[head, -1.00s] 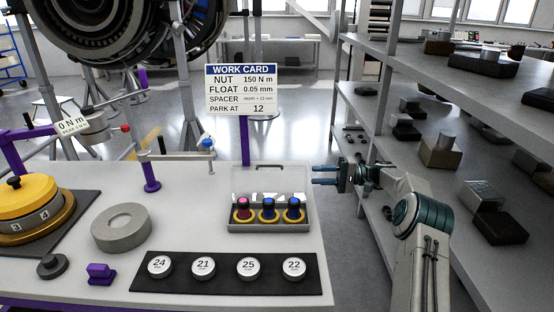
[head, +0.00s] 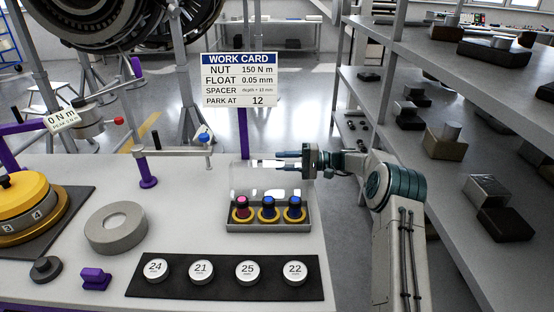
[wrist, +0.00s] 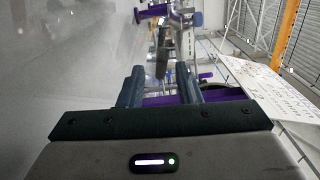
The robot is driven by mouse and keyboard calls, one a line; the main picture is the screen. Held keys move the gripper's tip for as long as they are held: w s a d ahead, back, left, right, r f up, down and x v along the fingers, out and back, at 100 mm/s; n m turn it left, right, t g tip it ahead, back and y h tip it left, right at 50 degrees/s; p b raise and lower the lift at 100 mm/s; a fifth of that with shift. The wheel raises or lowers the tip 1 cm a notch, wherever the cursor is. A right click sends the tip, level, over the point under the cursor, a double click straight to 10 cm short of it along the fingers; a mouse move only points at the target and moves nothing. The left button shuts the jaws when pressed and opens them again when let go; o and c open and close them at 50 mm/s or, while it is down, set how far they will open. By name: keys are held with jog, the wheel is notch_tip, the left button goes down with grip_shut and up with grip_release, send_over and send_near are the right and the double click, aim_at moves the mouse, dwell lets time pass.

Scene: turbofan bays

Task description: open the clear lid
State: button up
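The clear lid (head: 243,178) rises above a grey tray (head: 270,227) on the bench in the head view. Its see-through walls make it hard to tell whether it is down over the tray or tipped up. The tray holds three knobs with yellow bases, one with a pink top (head: 242,203) and two with blue tops. My gripper (head: 279,160) points left at the lid's upper right part, and I cannot tell if it touches. The lid's handle is not clear now. In the wrist view my gripper's two fingers (wrist: 158,90) stand apart with nothing seen held between them.
A work card (head: 240,80) on a purple post stands behind the lid. A purple-based arm fixture (head: 147,170) stands to the left. A black strip with numbered discs (head: 145,285) lies in front. Metal shelves (head: 450,185) with blocks stand to the right of my arm.

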jog(key=shift+a, duration=1.2)
grip_shut()
